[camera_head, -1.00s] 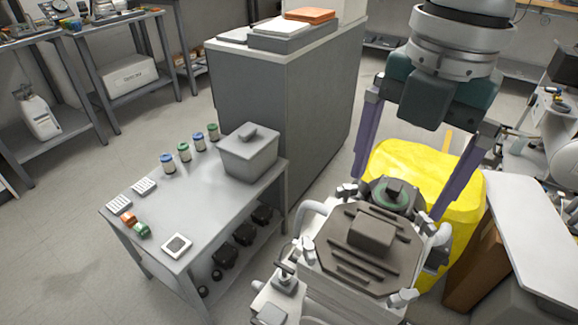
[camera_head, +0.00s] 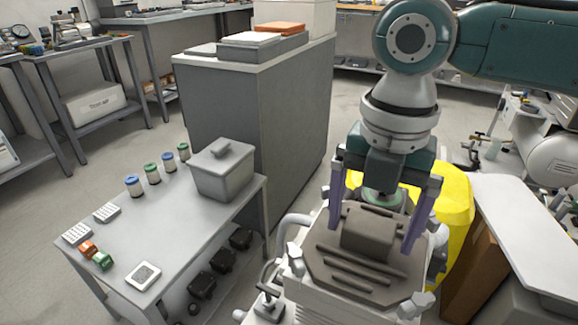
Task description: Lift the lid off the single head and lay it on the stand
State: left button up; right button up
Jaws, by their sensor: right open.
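The single head's lid (camera_head: 335,268) is a dark octagonal plate with ribs and a raised block (camera_head: 368,241) in its middle. It sits on top of the pale compressor head (camera_head: 335,303) at the lower centre. My right gripper (camera_head: 371,240) is above the lid, pointing down and open. Its two purple fingers are on either side of the raised block, with gaps visible; I cannot tell whether their tips touch the lid. My left gripper is not in view. No surface is clearly marked as the stand; a grey table (camera_head: 165,228) is to the left.
On the grey table are a lidded grey box (camera_head: 224,172), several small jars, and small items at its front. A tall grey cabinet (camera_head: 285,125) stands behind. A yellow-covered object (camera_head: 458,205) and white-topped bench (camera_head: 525,215) are at the right.

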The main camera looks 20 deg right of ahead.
jog(key=shift+f, duration=0.3)
grip_shut()
dwell(0.6)
jog(key=shift+w+r, duration=0.1)
